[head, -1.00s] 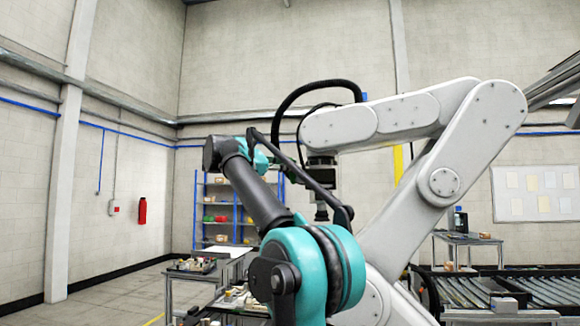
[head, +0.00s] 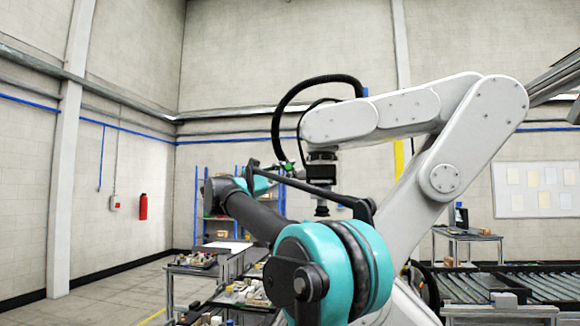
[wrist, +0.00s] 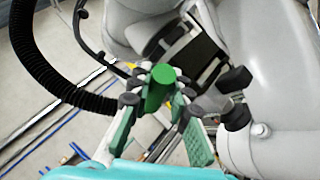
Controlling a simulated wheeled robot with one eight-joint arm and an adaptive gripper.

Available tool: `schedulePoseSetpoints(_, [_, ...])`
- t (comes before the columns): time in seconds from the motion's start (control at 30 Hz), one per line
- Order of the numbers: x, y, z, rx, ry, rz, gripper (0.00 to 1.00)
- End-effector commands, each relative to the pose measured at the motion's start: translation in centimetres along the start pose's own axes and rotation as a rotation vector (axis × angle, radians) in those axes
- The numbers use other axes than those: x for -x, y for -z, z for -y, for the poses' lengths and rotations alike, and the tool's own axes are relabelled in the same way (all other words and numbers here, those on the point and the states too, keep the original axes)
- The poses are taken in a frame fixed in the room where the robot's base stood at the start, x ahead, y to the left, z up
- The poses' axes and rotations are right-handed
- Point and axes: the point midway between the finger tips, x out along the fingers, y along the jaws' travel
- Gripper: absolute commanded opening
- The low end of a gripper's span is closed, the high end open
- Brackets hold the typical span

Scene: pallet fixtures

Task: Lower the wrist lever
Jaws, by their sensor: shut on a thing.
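A green cylindrical handle (wrist: 159,86), which I take to be the wrist lever, shows in the wrist view in front of the white arm's dark wrist. In the head view my gripper (head: 286,166) is small, beside the dark wrist (head: 321,173) of the large white robot arm (head: 430,150). The handle is too small there to tell its angle.
A black corrugated hose (wrist: 45,65) runs along the left of the wrist view; in the head view a black cable (head: 283,105) loops above the white wrist. A cluttered workbench (head: 195,265) and blue shelving (head: 228,210) stand behind, with a roller conveyor (head: 500,288) at right.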

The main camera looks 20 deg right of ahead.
Motion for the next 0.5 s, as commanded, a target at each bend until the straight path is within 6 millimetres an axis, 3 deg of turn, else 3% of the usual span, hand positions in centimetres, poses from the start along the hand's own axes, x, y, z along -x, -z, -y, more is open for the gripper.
schedulePoseSetpoints(0.5, [0.6,0.7,1.4,-0.162,-0.099,0.127,0.00])
